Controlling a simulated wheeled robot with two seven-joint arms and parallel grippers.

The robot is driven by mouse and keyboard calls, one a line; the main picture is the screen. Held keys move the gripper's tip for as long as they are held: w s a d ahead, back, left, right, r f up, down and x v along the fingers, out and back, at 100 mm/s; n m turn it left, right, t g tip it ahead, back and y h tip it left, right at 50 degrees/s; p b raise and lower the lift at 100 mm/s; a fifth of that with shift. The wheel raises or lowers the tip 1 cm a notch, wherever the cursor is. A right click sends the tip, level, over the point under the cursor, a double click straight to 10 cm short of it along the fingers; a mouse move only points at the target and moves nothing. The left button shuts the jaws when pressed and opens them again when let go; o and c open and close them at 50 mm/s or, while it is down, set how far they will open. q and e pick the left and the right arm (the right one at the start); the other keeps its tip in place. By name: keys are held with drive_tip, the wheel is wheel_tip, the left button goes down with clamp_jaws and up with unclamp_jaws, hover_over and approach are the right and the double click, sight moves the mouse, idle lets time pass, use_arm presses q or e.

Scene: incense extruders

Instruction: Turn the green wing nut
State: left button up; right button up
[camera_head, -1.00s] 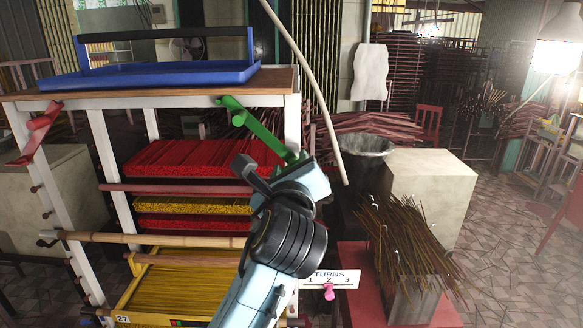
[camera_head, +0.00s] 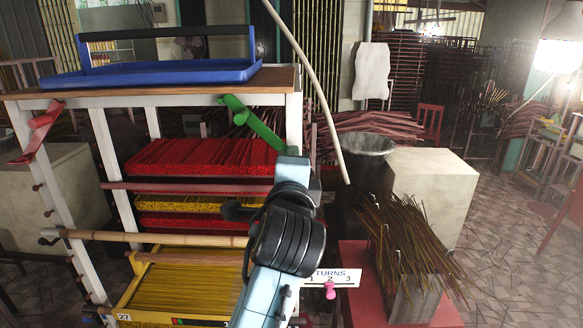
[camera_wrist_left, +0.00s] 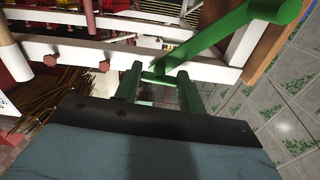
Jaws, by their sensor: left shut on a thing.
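The green wing nut (camera_head: 258,125) is at the upper right front corner of the white rack, just under the wooden top. It shows as a long green bar slanting down to the right, with its lower end hidden behind my left wrist. In the left wrist view the green bar (camera_wrist_left: 222,33) runs from the upper right down to the fingers. My left gripper (camera_wrist_left: 160,76) is shut on its near end, between two green fingers. My right gripper is not in view.
A red wing nut (camera_head: 38,130) is on the left post. A blue tray (camera_head: 165,78) sits on the wooden top. Red and yellow incense trays fill the rack. A "TURNS 1 2 3" sign (camera_head: 332,277) with a pink pointer and an incense bundle (camera_head: 408,235) stand at right.

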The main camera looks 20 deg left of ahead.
use_arm(q)
drive_tip(key=shift+n, duration=1.1)
drive_tip(key=o, duration=1)
drive_tip(key=b+v, duration=0.3)
drive_tip(key=v, duration=1)
drive_tip(key=shift+s, duration=0.2)
